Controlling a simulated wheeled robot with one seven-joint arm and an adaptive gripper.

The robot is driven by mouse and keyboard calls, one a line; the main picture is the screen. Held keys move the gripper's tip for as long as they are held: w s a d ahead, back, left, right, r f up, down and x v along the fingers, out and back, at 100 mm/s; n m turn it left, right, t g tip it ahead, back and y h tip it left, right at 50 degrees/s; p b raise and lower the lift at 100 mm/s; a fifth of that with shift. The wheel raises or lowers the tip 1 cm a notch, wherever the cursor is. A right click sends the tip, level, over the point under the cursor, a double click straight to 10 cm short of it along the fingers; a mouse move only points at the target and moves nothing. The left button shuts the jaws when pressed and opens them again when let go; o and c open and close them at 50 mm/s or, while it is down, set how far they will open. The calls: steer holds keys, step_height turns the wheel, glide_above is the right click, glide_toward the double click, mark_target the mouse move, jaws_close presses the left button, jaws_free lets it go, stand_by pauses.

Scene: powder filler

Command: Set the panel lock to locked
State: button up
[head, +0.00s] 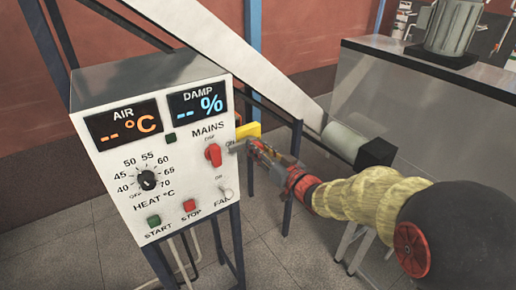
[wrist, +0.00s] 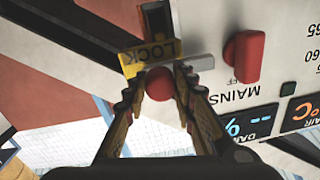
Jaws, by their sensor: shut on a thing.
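The panel lock is a yellow plate (wrist: 139,60) marked LOCK on the side of the control panel. It also shows in the head view (head: 250,130), partly behind the panel's right edge. A grey bar (wrist: 201,61) sticks out from the plate across the panel's edge toward the red mains switch (wrist: 246,57). A round red knob (wrist: 160,83) stands in front of the plate. My gripper (wrist: 159,80) has its fingers on both sides of this knob and is shut on it. In the head view my gripper (head: 250,148) reaches the panel's right side from the right.
The white control panel (head: 140,205) carries displays, a heat dial (head: 148,180), a green start button (head: 153,221), a red stop button (head: 190,205) and a fan toggle (head: 226,192). A sloping white chute (head: 235,60) and blue legs stand close behind my gripper.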

mark_target(243, 146)
jaws_close()
stand_by(0.3)
steer(key=s+a, duration=0.1)
steer(key=s+a+b, duration=0.1)
steer(key=shift+a, duration=0.4)
steer(key=shift+w+d, duration=0.1)
steer(key=o, duration=0.7)
jaws_free()
steer(key=shift+c, duration=0.2)
